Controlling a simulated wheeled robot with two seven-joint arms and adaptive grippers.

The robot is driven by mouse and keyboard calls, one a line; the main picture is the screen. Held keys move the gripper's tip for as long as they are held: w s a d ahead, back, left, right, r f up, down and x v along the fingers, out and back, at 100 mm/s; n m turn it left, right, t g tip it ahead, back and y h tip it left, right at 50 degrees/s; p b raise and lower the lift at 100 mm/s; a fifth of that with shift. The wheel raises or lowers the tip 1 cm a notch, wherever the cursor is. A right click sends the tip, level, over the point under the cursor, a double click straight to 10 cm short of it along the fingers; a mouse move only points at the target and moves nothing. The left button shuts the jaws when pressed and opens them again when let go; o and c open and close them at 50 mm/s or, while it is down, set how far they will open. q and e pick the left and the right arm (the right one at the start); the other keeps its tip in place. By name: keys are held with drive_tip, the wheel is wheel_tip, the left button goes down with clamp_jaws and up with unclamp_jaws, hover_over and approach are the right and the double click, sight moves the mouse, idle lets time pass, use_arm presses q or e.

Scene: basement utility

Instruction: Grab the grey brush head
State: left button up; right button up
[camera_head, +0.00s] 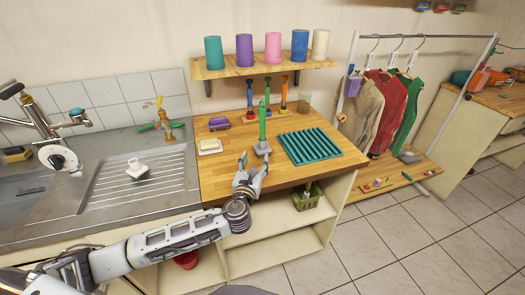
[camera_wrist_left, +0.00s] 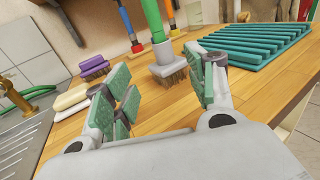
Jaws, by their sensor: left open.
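The grey brush head (camera_head: 263,148) stands on the wooden counter with dark bristles down and a green handle (camera_head: 262,122) rising from it. In the left wrist view the grey brush head (camera_wrist_left: 167,68) is just beyond the fingertips, between them in the picture. My left gripper (camera_head: 254,164) is open and empty on the near side of the brush head. Its green-padded fingers (camera_wrist_left: 163,88) are spread in the wrist view, and the right one appears close to the brush head's right side. My right gripper is not in view.
A green ribbed rack (camera_head: 308,146) lies right of the brush. A purple brush (camera_head: 219,123) and a cream block (camera_head: 209,146) lie left. A steel sink drainer (camera_head: 130,180) is at left. Cups line the shelf (camera_head: 260,66) above.

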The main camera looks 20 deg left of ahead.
sight(261, 144)
use_arm(q)
drive_tip(key=w, duration=0.5)
drive_tip(key=shift+w+a, duration=0.25)
drive_tip(key=shift+w, duration=0.65)
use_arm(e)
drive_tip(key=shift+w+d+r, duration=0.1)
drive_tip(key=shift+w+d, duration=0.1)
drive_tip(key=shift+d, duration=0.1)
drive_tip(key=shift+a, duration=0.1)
